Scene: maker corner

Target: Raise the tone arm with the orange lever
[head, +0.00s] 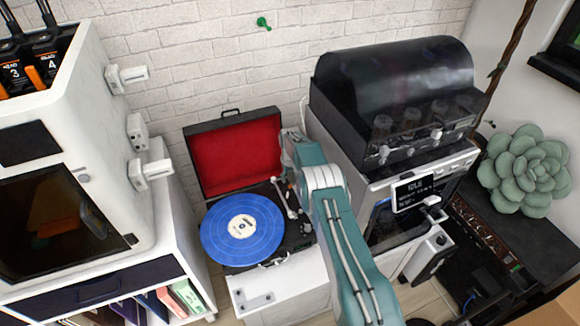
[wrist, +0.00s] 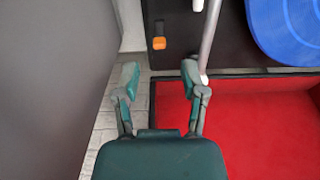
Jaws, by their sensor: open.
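The record player is open, with a black deck and a red-lined lid (head: 235,152). A blue record (head: 242,231) lies on its platter and also shows in the wrist view (wrist: 287,22). The silver tone arm (head: 284,197) is right of the record; its tube (wrist: 210,36) runs past my right fingertip in the wrist view. The small orange lever (wrist: 159,43) sits on the dark deck, beyond and between my fingertips. My gripper (wrist: 160,73) is open and empty, apart from the lever. In the head view my arm hides the gripper and lever.
A black-hooded machine (head: 395,95) on a light cabinet stands close to the right of the player. A white cabinet with a dark door (head: 60,215) stands at the left. A green succulent (head: 524,170) is at the far right. A brick wall is behind.

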